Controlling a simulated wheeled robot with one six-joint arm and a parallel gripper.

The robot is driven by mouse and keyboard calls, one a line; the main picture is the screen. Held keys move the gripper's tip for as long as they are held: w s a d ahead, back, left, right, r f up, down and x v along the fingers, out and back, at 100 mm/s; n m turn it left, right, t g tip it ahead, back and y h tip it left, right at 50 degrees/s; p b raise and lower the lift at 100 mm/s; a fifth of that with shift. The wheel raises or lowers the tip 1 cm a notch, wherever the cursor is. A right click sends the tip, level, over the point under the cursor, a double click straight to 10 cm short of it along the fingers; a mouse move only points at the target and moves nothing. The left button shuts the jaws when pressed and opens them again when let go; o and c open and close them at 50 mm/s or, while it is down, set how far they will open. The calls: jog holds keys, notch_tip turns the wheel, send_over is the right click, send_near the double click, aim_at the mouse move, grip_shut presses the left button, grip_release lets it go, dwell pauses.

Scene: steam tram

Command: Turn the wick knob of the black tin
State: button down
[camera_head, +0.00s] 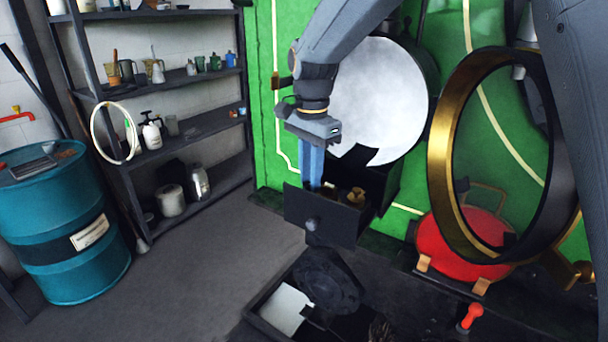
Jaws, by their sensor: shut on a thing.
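The black tin (320,215) juts out below the round white reflector, its flat front plate facing me. A brass burner fitting (355,196) shows at the tin's top right. My gripper (312,182) points down from above, its blue fingers close together and reaching in behind the front plate. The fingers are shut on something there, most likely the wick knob. The fingertips and the held part are hidden by the plate, so I cannot see how it is turned.
The open brass-rimmed ring door (440,150) stands to the right, in front of a red tank (455,245). The white reflector (375,100) is close behind my wrist. Below the tin is a dark round part (328,280). Shelves (190,95) and a blue drum (60,225) stand left; floor between is clear.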

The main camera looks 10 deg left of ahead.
jog(key=c, duration=1.6)
grip_release()
jog(key=shift+w+a+r, duration=0.1)
jog(key=shift+a+r, duration=0.05)
jog(key=shift+r, duration=3.9)
